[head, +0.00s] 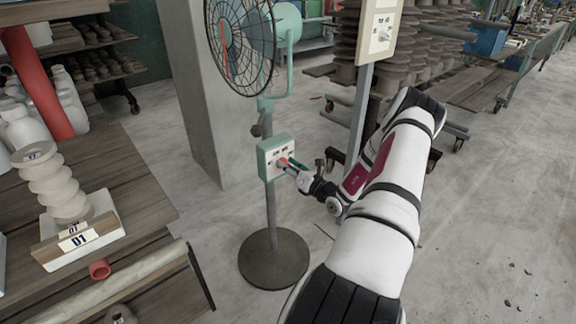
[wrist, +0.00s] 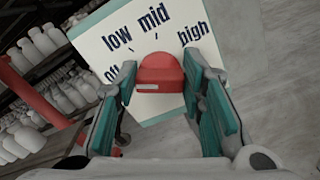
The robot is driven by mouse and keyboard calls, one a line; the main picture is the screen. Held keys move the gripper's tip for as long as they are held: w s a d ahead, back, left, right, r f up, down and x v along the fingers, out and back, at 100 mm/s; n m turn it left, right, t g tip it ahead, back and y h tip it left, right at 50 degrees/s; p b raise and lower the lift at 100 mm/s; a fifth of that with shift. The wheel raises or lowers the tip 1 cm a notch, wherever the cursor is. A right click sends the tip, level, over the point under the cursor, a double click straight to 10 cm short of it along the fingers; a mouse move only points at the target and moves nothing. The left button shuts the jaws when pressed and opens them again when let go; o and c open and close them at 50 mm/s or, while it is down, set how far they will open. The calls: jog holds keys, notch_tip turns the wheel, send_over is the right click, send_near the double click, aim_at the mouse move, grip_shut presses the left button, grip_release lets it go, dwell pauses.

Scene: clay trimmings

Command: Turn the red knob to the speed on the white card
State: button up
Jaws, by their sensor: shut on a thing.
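The red knob (wrist: 160,73) sits on the pale face of the fan's control box (wrist: 205,58), marked off, low, mid and high. The teal box (head: 264,164) is on the pole of a standing fan (head: 262,35). My gripper (head: 287,164) is at the box front, shut on the red knob (head: 282,161). In the wrist view its teal fingers (wrist: 158,80) flank the knob. A pale stripe shows on the knob's near side; which speed it points at I cannot tell. "Off" is partly hidden by the left finger. I see no white card naming a speed.
A cream panel (head: 380,28) with a pale knob stands on a post behind my arm. At left, a wooden table (head: 140,180) holds stacked pale pieces on a base labelled D1 (head: 77,241). The fan's round foot (head: 273,262) is on the floor. Open floor lies right.

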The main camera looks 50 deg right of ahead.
jog(key=m+p, duration=0.1)
jog(key=m, duration=0.3)
jog(key=shift+d+p, duration=0.1)
jog(key=shift+p, duration=0.2)
jog(key=shift+f+m+p, duration=0.15)
jog(key=shift+m+p, duration=0.4)
jog(key=shift+m, duration=1.35)
jog(key=shift+d, duration=0.1)
jog(key=o, duration=1.1)
jog(key=shift+o, duration=0.2)
jog(key=v, duration=1.2)
